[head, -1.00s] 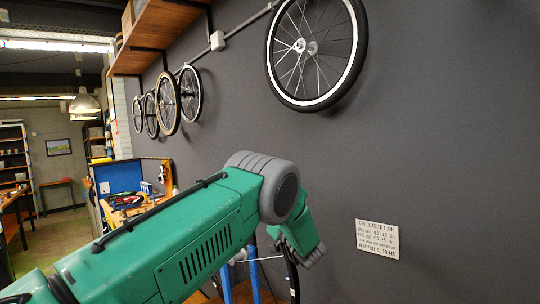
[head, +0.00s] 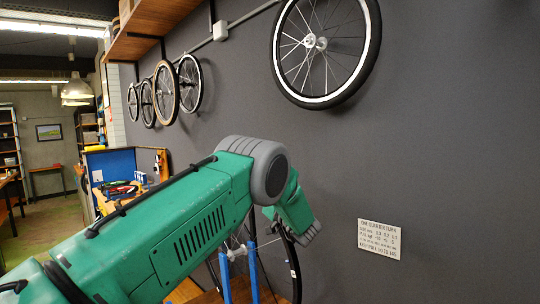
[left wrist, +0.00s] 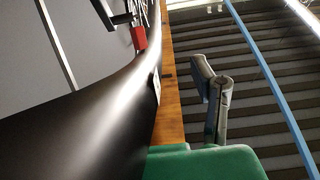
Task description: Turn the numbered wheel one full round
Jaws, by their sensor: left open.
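A wheel with a black tyre (head: 294,262) and thin spokes stands in a blue stand (head: 225,277) at the lower middle of the head view. My green left arm hides much of it, and I see no numbers on it. In the left wrist view, my left gripper (left wrist: 211,82) shows grey fingers apart, with nothing between them. A large dark curved surface (left wrist: 85,115) fills the left of that view; I cannot tell what it is. The gripper's tips are hidden in the head view, so contact with the wheel cannot be told. My right gripper is out of view.
A white sign (head: 379,239) about a quarter turn is on the grey wall. A large wheel (head: 367,70) hangs above, with several smaller ones farther left. A wooden edge (left wrist: 169,110) and a blue tube (left wrist: 268,75) show in the left wrist view.

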